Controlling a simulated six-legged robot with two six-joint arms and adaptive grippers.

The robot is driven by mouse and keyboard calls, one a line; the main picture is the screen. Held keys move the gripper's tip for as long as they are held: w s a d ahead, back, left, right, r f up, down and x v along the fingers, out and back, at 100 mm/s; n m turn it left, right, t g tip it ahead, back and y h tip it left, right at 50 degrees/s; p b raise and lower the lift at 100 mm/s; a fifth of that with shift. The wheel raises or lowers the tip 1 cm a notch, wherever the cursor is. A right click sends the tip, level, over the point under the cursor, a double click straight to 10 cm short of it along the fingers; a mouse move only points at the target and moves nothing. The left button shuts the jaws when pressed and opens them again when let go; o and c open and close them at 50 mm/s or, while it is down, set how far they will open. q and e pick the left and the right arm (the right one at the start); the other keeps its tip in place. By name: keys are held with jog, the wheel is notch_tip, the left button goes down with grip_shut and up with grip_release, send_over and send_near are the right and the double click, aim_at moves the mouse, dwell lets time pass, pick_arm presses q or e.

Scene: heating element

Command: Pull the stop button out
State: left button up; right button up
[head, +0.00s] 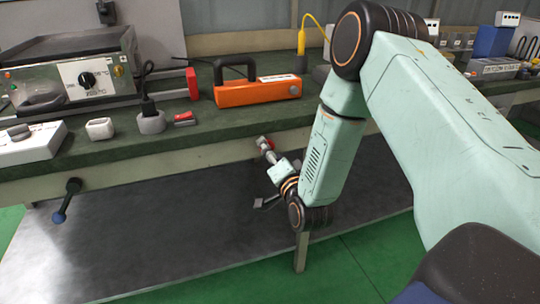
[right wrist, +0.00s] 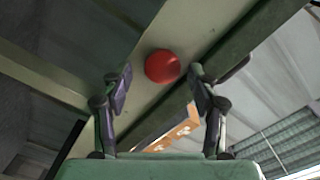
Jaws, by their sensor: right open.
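The red stop button (head: 268,144) sits on the front edge of the workbench in the head view, partly hidden by my right gripper (head: 267,172). In the right wrist view, the round red button (right wrist: 162,66) is on a pale beam. The fingers of my right gripper (right wrist: 160,82) are spread apart, one to each side of the button's lower part in the picture. The button appears just beyond the fingertips, with a visible gap on both sides; I cannot tell the exact depth. My left gripper is not in view.
The green workbench top (head: 190,140) carries an orange tool (head: 257,91), a hot plate unit (head: 90,80), a white box (head: 30,142) and a small red switch (head: 184,119). A dark blue lever (head: 66,200) hangs from its front edge. A grey lower shelf (head: 150,240) lies underneath.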

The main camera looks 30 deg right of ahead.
jog(key=shift+w+r, duration=0.1)
jog(key=shift+w, duration=0.25)
jog(key=shift+c, duration=0.4)
grip_shut()
